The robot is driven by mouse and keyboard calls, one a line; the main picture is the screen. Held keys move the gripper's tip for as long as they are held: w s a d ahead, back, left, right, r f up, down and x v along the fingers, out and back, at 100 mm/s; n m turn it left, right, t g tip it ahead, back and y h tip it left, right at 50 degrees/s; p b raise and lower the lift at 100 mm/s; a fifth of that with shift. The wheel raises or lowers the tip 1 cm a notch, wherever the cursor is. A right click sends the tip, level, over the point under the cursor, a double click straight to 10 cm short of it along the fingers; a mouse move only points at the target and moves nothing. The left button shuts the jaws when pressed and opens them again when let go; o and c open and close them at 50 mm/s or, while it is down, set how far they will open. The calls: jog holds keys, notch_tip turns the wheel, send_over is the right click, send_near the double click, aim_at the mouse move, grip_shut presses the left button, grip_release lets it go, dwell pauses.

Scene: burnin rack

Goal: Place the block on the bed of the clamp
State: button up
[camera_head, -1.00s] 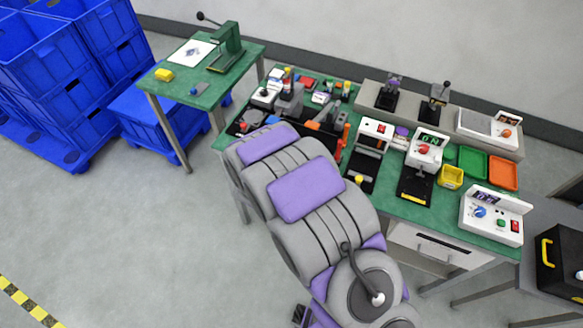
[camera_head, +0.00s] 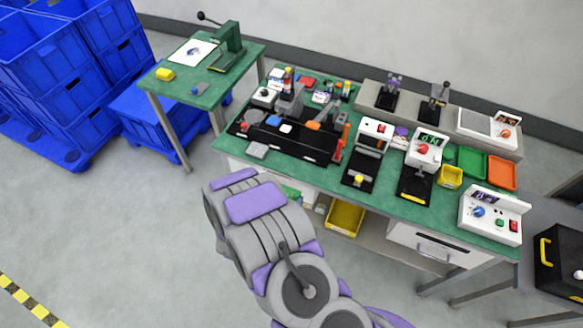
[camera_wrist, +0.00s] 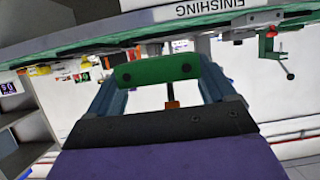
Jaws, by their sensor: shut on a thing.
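My gripper (camera_wrist: 157,75) is shut on a green block (camera_wrist: 150,70) in the wrist view. The block lies crosswise between the two fingertips and has dark round spots on its face. In the head view my arm hides the gripper. Two small dark clamp-like devices with upright handles stand on the grey ledge at the back of the bench, one on the left (camera_head: 387,100) and one on the right (camera_head: 432,112). A green press-like device with a lever (camera_head: 228,50) stands on the small left table. I cannot tell which of these is the clamp.
The green-topped bench (camera_head: 390,208) is crowded with a black fixture (camera_head: 290,145), control boxes and small bins. A yellow bin (camera_head: 345,217) sits below it. Blue crates (camera_head: 75,75) stack at the left. The floor (camera_head: 110,220) in front is clear.

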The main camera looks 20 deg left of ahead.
send_over(291, 170)
jog(key=s, duration=0.2)
jog(key=shift+w+d+f+b, duration=0.1)
jog(key=shift+f+b, duration=0.1)
jog(key=shift+f, duration=0.15)
jog(key=shift+w+d+f+b, duration=0.1)
jog(key=shift+f+b, duration=0.1)
jog(key=shift+f, duration=0.15)
jog(key=shift+w+a+f, duration=0.25)
jog(key=shift+w+f, duration=0.1)
jog(key=shift+w, duration=0.4)
jog(key=shift+f+b, duration=0.4)
jog(key=shift+f, duration=0.9)
jog(key=shift+f, duration=0.15)
jog(key=o, duration=0.9)
